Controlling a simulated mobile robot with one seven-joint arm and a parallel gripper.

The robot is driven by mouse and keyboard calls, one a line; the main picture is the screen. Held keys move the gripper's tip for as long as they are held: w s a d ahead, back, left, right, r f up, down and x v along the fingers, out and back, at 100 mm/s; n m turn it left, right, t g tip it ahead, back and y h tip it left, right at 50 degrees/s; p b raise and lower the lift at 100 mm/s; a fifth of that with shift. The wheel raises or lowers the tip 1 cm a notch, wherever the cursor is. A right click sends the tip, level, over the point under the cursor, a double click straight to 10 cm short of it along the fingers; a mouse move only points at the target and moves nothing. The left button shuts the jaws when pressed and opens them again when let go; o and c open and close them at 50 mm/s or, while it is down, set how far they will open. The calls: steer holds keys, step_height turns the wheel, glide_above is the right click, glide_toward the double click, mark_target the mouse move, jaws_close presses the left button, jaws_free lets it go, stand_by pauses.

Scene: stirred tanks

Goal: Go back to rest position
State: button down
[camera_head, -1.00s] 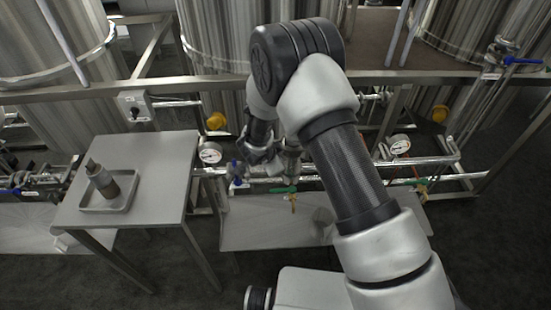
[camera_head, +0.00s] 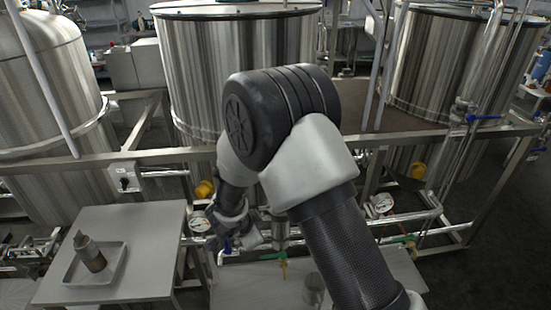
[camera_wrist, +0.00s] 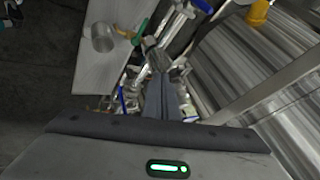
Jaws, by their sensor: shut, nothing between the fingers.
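My gripper (camera_head: 222,254) hangs in front of the pipework under the middle tank in the head view, partly hidden by my own arm. In the wrist view its two fingers (camera_wrist: 160,70) lie together, shut, with nothing between them. The fingers point toward valves and pipes behind them. I cannot tell from the pictures whether the tips touch anything.
Steel tanks (camera_head: 245,60) stand behind a metal frame rail (camera_head: 90,162). A metal cup (camera_wrist: 102,38) stands on a low shelf (camera_wrist: 98,70).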

step_height(320, 180, up, 17)
steer(key=w+n+t+y, duration=0.1)
steer(key=w+n+y, duration=0.1)
steer(key=n+y, duration=0.2)
steer(key=s+d+r+n+y, duration=0.2)
steer(key=s+d+r+n, duration=0.3)
steer(key=r, duration=0.6)
steer(key=s+d+r+n+g+h, duration=0.2)
steer(key=s+d+r+h, duration=0.1)
steer(key=s+d, duration=1.6)
steer(key=s+h, duration=0.1)
steer(key=s, duration=0.2)
steer(key=shift+d+r+n+g, duration=0.2)
steer(key=shift+d+n+g, duration=0.05)
steer(key=shift+n+g, duration=0.05)
steer(key=shift+a, duration=0.15)
